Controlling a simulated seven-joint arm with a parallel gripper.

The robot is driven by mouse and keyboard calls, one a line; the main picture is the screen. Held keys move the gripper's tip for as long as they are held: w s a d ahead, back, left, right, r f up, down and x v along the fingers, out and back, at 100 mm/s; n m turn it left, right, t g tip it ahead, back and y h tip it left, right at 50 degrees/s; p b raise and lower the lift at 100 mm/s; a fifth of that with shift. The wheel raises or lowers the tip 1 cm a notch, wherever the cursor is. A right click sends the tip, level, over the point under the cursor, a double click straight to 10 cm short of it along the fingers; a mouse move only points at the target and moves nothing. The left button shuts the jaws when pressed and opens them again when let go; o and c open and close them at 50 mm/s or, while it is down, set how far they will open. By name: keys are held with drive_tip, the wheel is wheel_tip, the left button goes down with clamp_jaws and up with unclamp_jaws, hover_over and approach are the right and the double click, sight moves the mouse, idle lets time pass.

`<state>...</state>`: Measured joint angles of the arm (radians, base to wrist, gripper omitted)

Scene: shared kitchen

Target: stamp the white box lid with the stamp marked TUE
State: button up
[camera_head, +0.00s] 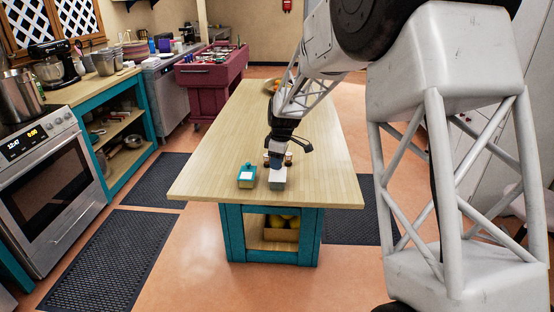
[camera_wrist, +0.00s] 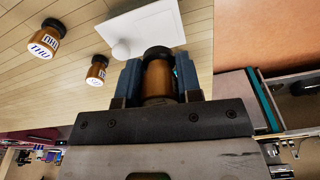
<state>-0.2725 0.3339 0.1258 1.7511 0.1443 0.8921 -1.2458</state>
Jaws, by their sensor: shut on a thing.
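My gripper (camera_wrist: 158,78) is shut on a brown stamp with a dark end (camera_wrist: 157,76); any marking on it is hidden. In the head view my gripper (camera_head: 276,161) is just above the far part of the white box (camera_head: 278,183). The box's white lid (camera_wrist: 155,25), with a round knob, lies beside the held stamp in the wrist view. I cannot tell whether the stamp touches it. Two other brown stamps stand on the table: one marked THU (camera_wrist: 43,42) and one (camera_wrist: 97,70) whose mark is too small to read.
A teal and yellow box with a white patch on top (camera_head: 246,177) stands left of the white box. The wooden table (camera_head: 325,188) is clear on its right and front. A bowl of fruit (camera_head: 271,86) is at its far end.

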sight(277, 176)
drive_tip(key=shift+f, duration=1.45)
drive_tip(key=shift+f, duration=0.6)
idle(1.3)
drive_tip(key=shift+r, duration=0.15)
drive_tip(key=shift+r, duration=3.4)
drive_tip(key=shift+d, duration=0.1)
drive_tip(key=w+d+r+m, duration=0.2)
drive_tip(key=d+m, duration=0.6)
drive_tip(key=d, duration=0.4)
drive_tip(key=w+d+r+m+t+h, duration=0.1)
drive_tip(key=w+d+r+m, duration=0.1)
drive_tip(key=d+m, duration=0.6)
drive_tip(key=shift+w+d, duration=0.35)
drive_tip(key=shift+d, duration=1.9)
drive_tip(key=shift+a, duration=0.15)
